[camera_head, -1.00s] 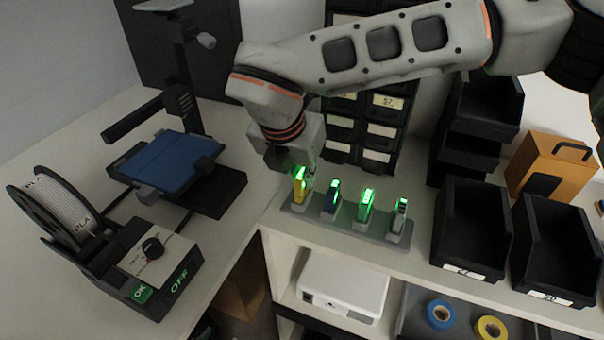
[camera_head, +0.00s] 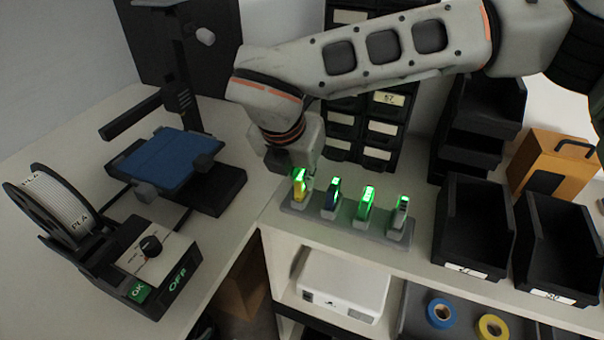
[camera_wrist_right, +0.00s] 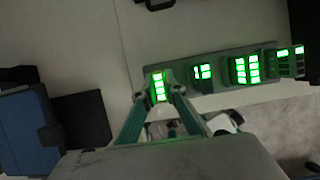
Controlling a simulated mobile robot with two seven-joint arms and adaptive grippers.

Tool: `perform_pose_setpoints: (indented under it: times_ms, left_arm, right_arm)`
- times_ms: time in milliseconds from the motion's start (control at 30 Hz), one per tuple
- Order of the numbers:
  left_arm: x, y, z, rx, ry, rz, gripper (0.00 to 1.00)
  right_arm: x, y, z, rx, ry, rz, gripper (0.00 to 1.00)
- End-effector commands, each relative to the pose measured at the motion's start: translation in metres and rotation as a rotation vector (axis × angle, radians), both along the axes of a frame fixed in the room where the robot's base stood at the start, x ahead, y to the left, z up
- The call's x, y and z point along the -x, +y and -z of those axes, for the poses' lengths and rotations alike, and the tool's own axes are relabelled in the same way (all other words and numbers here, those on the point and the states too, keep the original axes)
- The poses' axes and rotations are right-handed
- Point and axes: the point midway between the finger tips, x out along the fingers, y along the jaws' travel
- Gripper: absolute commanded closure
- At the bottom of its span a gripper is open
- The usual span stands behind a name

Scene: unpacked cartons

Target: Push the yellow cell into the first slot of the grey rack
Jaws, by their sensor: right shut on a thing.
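The yellow cell (camera_head: 299,186) stands upright at the left end of the grey rack (camera_head: 347,225) in the head view, in the leftmost slot. Its top shows lit green bars, also seen on the cell in the right wrist view (camera_wrist_right: 158,87). My right gripper (camera_wrist_right: 158,93) is shut on the yellow cell, with a finger on each side of its top. The cell's lower part is partly hidden, so I cannot tell how deep it sits. My left gripper is not in view.
A 3D printer with a blue bed (camera_head: 165,158) and a filament spool (camera_head: 50,210) stand at the left. Black drawers (camera_head: 383,128) rise behind the rack. Open black bins (camera_head: 472,228) stand to the right. The counter's front edge runs close before the rack.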

Motion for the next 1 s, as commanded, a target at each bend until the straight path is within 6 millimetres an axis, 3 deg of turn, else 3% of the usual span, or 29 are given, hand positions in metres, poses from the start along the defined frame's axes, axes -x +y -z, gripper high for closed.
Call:
perform_pose_setpoints:
  times_ms: [233, 300, 333, 733, 1000]
  left_arm:
    - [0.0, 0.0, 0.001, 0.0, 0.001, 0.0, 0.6]
    - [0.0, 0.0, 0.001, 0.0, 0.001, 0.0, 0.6]
    - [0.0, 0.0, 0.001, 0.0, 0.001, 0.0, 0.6]
    - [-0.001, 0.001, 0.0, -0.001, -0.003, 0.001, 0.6]
    - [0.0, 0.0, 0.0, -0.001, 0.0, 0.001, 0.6]
  right_arm:
    - [0.0, 0.0, 0.0, 0.0, -0.001, 0.0, 1.0]
    - [0.0, 0.0, 0.0, 0.0, -0.001, 0.0, 0.74]
    - [0.0, 0.0, 0.0, 0.0, -0.001, 0.0, 0.7]
    - [0.001, 0.001, -0.003, 0.0, -0.001, 0.0, 0.7]
    - [0.016, 0.008, -0.043, -0.002, -0.004, 0.0, 0.7]
